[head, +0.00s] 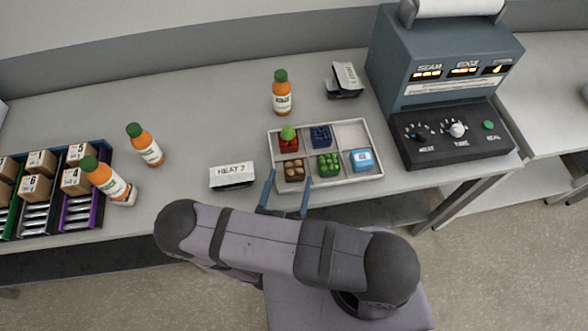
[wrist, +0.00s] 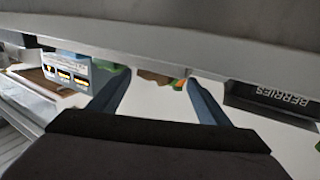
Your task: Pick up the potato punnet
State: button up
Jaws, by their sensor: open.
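The potato punnet (head: 293,171), filled with brown round items, sits in the front-left compartment of the white divided tray (head: 340,183). My gripper (head: 289,181) is open, its two blue fingers at the tray's front edge, one toward each side of the punnet. I cannot tell their height above it. In the wrist view my gripper (wrist: 156,80) has its fingers apart; a brown patch shows between their tips, too little to identify.
The tray also holds a red punnet (head: 288,142), a blue punnet (head: 321,136), a green punnet (head: 328,164) and a blue box (head: 361,160). Orange bottles (head: 282,95) stand around. A sealing machine (head: 440,90) is right; a labelled wedge (head: 232,176) lies left.

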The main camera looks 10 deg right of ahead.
aim_at(294, 167)
jog(key=shift+r+x, duration=0.2)
jog(key=shift+x, duration=2.35)
jog(key=shift+d, duration=0.15)
jog(key=c, duration=1)
notch_tip(294, 167, up, 10)
jog(key=p, duration=0.8)
